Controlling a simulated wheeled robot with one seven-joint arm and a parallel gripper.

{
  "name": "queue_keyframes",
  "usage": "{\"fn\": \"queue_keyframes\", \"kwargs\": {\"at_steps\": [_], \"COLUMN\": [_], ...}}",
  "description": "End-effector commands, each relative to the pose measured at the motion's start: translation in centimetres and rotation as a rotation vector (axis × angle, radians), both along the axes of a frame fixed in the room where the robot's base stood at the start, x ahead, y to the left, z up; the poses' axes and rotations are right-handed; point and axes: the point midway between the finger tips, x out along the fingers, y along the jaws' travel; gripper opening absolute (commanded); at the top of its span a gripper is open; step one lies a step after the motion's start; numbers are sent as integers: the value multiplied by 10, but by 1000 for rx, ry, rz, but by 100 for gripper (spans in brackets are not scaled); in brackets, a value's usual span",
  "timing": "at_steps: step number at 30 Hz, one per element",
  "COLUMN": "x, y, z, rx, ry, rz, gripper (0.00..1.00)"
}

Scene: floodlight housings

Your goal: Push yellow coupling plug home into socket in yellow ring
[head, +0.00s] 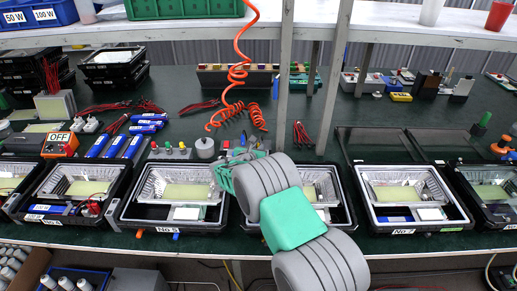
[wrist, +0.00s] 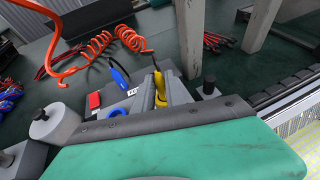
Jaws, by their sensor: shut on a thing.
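In the wrist view the yellow coupling plug (wrist: 159,82) stands roughly upright with a dark cable at its top. My gripper (wrist: 168,92) is shut on it, with grey fingers beside it. Yellow also shows low at the plug's foot, perhaps the yellow ring (wrist: 160,103); the socket opening is hidden, so I cannot tell how deep the plug sits. In the head view my gripper (head: 240,158) is over the back edge of the middle housings, and my arm hides most of the plug area.
A blue ring (wrist: 91,107), a red block (wrist: 94,100) and a blue plug (wrist: 120,76) are left of the gripper. A grey cylinder (wrist: 52,124) stands further left. An orange coiled hose (head: 238,75) hangs behind. Floodlight housings (head: 412,195) line the bench front.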

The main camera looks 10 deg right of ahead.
Motion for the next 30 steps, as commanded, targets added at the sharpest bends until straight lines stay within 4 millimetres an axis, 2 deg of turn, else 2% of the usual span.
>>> {"fn": "queue_keyframes", "kwargs": {"at_steps": [19, 30], "x": [-1, -1], "y": [0, 0], "z": [-8, 17], "rx": [0, 0], "ry": [4, 3], "rz": [1, -1], "gripper": [0, 0]}}
